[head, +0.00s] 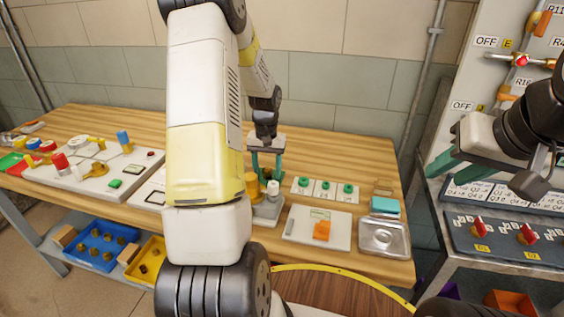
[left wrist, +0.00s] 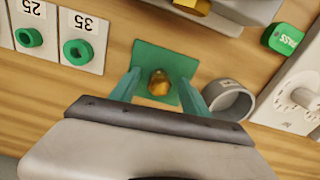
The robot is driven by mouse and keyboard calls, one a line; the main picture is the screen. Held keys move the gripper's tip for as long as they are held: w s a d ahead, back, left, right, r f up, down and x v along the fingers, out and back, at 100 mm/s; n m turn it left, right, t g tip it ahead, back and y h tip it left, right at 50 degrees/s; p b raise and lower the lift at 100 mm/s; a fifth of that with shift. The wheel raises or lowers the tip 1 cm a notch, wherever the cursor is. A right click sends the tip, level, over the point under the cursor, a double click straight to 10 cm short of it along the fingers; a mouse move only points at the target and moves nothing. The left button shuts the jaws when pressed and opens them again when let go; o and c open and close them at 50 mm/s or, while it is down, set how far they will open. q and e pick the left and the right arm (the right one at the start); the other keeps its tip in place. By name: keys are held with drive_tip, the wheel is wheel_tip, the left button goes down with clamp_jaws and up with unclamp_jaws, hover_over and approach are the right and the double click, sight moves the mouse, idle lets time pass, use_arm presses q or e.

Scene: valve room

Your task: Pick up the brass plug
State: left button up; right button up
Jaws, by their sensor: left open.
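The brass plug (left wrist: 159,83) rests on a green square (left wrist: 150,58) on the wooden bench in the left wrist view. My left gripper (left wrist: 158,92) is open, with one teal finger on each side of the plug and a gap to it on both sides. In the head view my left gripper (head: 265,165) points down over the bench's back middle, and I cannot make out the plug there. My right gripper (head: 442,162) is off to the right, away from the bench top; I cannot tell how far apart its fingers are.
A grey ring (left wrist: 230,101) lies close to the left gripper's right finger. A green PASS block (left wrist: 283,38) and white plates with green rings (left wrist: 78,51) are nearby. In the head view, a clear tray (head: 383,238) and a white plate (head: 300,232) lie to the right.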

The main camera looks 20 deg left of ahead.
use_arm(q)
clamp_jaws()
drive_tip(key=shift+r, duration=0.2)
